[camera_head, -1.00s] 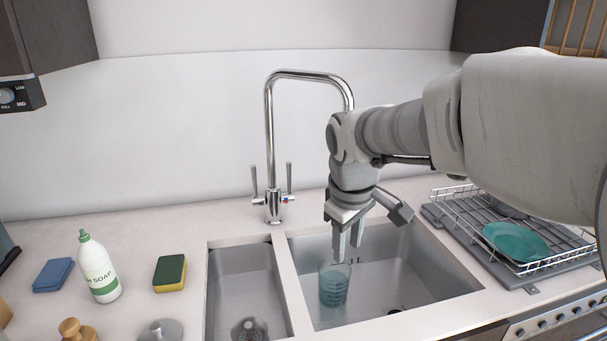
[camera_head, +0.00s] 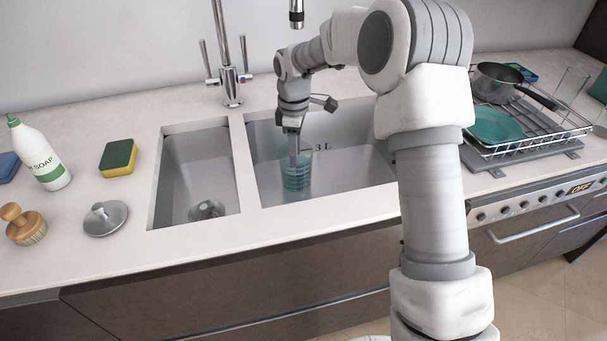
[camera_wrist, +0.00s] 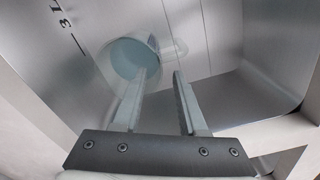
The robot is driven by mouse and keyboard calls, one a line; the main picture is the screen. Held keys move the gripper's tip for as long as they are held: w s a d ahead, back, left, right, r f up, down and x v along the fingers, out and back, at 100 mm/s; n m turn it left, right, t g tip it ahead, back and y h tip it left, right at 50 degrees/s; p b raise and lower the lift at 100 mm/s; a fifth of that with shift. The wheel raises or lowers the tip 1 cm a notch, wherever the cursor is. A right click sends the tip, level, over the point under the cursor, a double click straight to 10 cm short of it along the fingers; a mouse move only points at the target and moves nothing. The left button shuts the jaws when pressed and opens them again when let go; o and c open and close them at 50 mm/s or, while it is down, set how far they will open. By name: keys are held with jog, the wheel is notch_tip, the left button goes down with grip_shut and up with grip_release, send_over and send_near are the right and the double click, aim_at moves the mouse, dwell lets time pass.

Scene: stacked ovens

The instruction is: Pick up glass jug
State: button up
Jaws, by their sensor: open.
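The glass jug (camera_head: 297,179), clear with a bluish tint and markings, stands upright in the larger right sink basin (camera_head: 340,182). It also shows in the wrist view (camera_wrist: 128,58), upper left of the fingers. My gripper (camera_head: 294,161) points down at the jug's top. In the wrist view my gripper (camera_wrist: 161,73) is open with nothing held between its fingers. The left fingertip overlaps the jug's near edge; the right fingertip is to the right of it. I cannot tell whether a finger is inside the rim or touching the glass.
A tall faucet (camera_head: 229,85) stands behind the sink. A narrower basin (camera_head: 190,178) is to the left. A soap bottle (camera_head: 42,155), sponge (camera_head: 118,157), brush (camera_head: 24,225) and metal lid (camera_head: 105,218) are on the left counter. A dish rack (camera_head: 545,135) stands at right.

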aim_at(295, 181)
notch_tip(295, 181, down, 8)
jog(key=shift+w+a+r+b, duration=0.1)
jog(key=shift+b, duration=0.95)
grip_shut()
dwell(0.8)
